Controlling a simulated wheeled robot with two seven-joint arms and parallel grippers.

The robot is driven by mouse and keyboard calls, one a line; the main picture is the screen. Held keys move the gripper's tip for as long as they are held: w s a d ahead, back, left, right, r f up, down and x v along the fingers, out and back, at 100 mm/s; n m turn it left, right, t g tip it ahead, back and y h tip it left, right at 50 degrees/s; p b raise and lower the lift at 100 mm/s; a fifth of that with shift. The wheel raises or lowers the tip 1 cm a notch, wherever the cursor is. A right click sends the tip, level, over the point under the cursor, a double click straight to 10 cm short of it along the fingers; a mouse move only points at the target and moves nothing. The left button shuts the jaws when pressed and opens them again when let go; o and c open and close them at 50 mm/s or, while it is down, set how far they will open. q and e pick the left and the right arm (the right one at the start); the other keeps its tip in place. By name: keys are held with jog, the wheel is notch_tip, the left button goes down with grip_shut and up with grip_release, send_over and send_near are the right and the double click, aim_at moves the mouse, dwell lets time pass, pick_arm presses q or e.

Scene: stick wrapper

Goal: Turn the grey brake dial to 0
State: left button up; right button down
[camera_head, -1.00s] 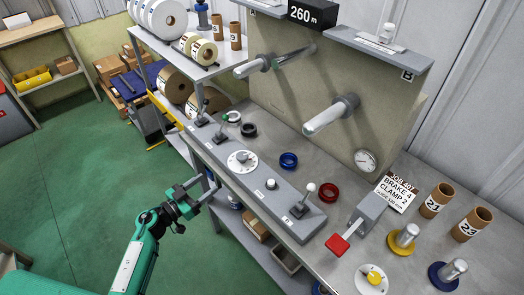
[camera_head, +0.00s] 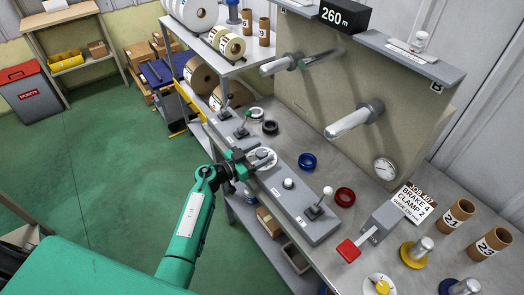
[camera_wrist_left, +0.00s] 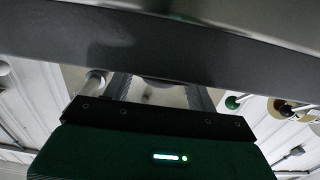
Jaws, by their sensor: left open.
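The grey brake dial (camera_head: 266,155) is a pale round plate with a grey knob on the sloped grey control panel (camera_head: 288,208). The numbers on it are too small to read. My left gripper (camera_head: 252,160) is open at the dial's left side, its fingers overlapping the near part of the plate. I cannot tell whether the fingers are around the knob or touch it. In the left wrist view the fingers (camera_wrist_left: 163,92) point at a pale surface, largely hidden behind a dark band. My right gripper is not in view.
Levers with a green knob (camera_head: 247,114) and a white knob (camera_head: 327,191) stand on the panel. A job card (camera_head: 408,202) reads brake 4, clamp 2.

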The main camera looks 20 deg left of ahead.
pick_arm(q)
jog(key=shift+w+d, duration=0.35)
jog(key=shift+w, duration=0.05)
jog(key=c, duration=1)
jog(key=shift+o, duration=0.2)
jog(key=shift+r+p, duration=0.15)
jog(key=shift+p, duration=0.2)
jog(key=n+t+y+p, duration=0.2)
jog(key=y+p, duration=0.1)
jog(key=p, duration=0.1)
jog(key=shift+r+n+y, duration=0.15)
jog(key=shift+n+y, duration=0.15)
jog(key=shift+n, duration=0.1)
jog(key=shift+n+t+y+p, duration=0.3)
jog(key=shift+n+t+y, duration=0.1)
jog(key=shift+y, duration=0.3)
jog(key=shift+f+n+t+y, duration=0.3)
jog(key=shift+n+y, duration=0.3)
jog(key=shift+y, duration=0.3)
